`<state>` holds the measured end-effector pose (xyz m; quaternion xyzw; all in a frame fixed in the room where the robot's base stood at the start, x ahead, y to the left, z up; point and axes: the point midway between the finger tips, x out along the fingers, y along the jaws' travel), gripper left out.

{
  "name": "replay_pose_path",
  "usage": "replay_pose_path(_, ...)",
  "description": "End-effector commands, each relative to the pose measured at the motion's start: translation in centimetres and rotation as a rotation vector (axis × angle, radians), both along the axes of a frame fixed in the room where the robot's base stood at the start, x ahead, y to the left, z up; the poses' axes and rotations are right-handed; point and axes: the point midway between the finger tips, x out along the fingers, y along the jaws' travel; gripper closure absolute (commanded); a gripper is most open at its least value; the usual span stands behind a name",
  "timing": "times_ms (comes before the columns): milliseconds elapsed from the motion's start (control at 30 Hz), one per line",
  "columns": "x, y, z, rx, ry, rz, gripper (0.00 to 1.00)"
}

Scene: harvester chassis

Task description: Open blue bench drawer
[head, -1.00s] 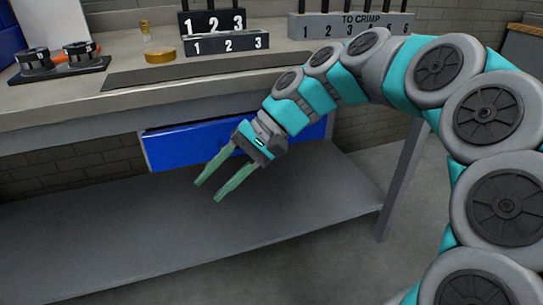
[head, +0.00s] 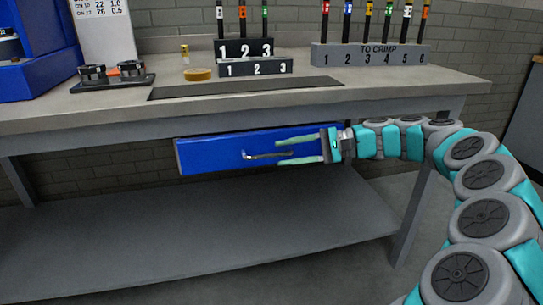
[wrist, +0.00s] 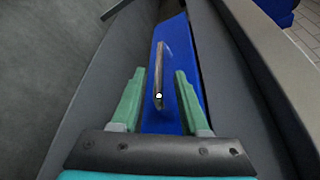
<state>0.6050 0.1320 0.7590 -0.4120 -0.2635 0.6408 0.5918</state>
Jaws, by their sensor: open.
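The blue bench drawer (head: 215,155) hangs under the workbench top, its front facing me and looking shut or nearly so. Its bar handle (head: 268,155) runs along the middle of the front. My gripper (head: 279,151) is open in front of the drawer, with its green fingers pointing left, one above and one below the handle's right end. In the wrist view the handle (wrist: 159,75) lies between the two fingertips of my gripper (wrist: 158,82), with a gap on each side. The blue drawer front (wrist: 185,60) shows behind it.
The workbench top (head: 400,95) overhangs the drawer, and a grey lower shelf (head: 200,225) runs below. A bench leg (head: 412,215) stands at right. On top are a TO CRIMP rack (head: 370,56), a smaller numbered rack (head: 255,68) and a dark holder (head: 115,82).

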Motion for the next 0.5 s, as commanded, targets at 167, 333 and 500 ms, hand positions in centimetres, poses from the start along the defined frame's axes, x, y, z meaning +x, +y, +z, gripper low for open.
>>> replay_pose_path(167,-0.1,3.0,-0.6,0.002,0.002,0.006,0.55)
replay_pose_path(333,0.0,4.3,-0.9,0.002,0.002,0.004,0.55)
replay_pose_path(500,0.1,4.5,-1.0,0.001,0.001,0.003,0.55)
